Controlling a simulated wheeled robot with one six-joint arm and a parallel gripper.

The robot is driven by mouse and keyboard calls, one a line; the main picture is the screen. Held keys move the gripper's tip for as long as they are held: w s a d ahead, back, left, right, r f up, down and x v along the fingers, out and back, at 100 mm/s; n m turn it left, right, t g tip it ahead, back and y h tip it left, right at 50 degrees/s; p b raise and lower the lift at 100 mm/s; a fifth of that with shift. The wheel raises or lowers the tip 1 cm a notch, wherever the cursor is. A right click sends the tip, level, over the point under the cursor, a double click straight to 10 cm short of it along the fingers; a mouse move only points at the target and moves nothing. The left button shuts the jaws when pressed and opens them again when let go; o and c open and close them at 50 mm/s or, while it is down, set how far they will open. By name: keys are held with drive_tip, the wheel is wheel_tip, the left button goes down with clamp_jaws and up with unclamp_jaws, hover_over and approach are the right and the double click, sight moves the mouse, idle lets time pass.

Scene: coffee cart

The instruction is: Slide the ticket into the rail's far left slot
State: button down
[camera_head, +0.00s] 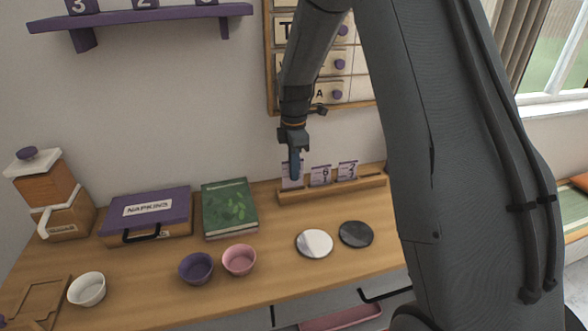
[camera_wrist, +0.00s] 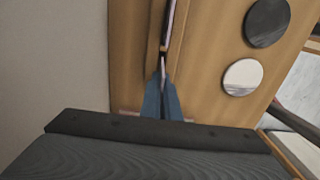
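The wooden rail (camera_head: 335,191) lies along the back of the counter by the wall; it also shows in the wrist view (camera_wrist: 152,62). My gripper (camera_head: 295,175) points down at the rail's left end. Its blue fingers (camera_wrist: 162,84) are closed together on a pale, thin ticket (camera_head: 287,184), seen edge-on in the wrist view (camera_wrist: 162,66). This ticket is upright at the rail's left end; whether its lower edge is seated in the slot cannot be told. A middle ticket (camera_head: 320,176) and a right ticket (camera_head: 348,171) stand upright in the rail.
A green book (camera_head: 229,208) and a purple-topped napkin box (camera_head: 147,210) lie left of the rail. A white disc (camera_head: 314,243) and a black disc (camera_head: 356,234) lie in front. Purple (camera_head: 196,268) and pink (camera_head: 239,260) bowls stand near the front edge. The wall is close behind.

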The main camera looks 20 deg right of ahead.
drive_tip(key=shift+f+b, duration=0.5)
drive_tip(key=shift+f, duration=1)
idle(0.6)
drive_tip(key=c, duration=1.9)
unclamp_jaws()
drive_tip(key=shift+c, duration=0.2)
drive_tip(key=shift+r, duration=0.15)
wheel_tip(320, 180, up, 8)
drive_tip(key=shift+f+b, duration=0.2)
drive_tip(key=shift+b, duration=0.85)
drive_tip(key=s+f+m, duration=0.1)
drive_tip(key=s+m, duration=0.8)
drive_tip(key=s, duration=0.3)
drive_tip(key=s+f+m+t, duration=0.1)
drive_tip(key=s+f+m, duration=0.1)
drive_tip(key=s+m, duration=0.7)
drive_tip(key=s, duration=0.4)
drive_tip(key=shift+a+f, duration=0.25)
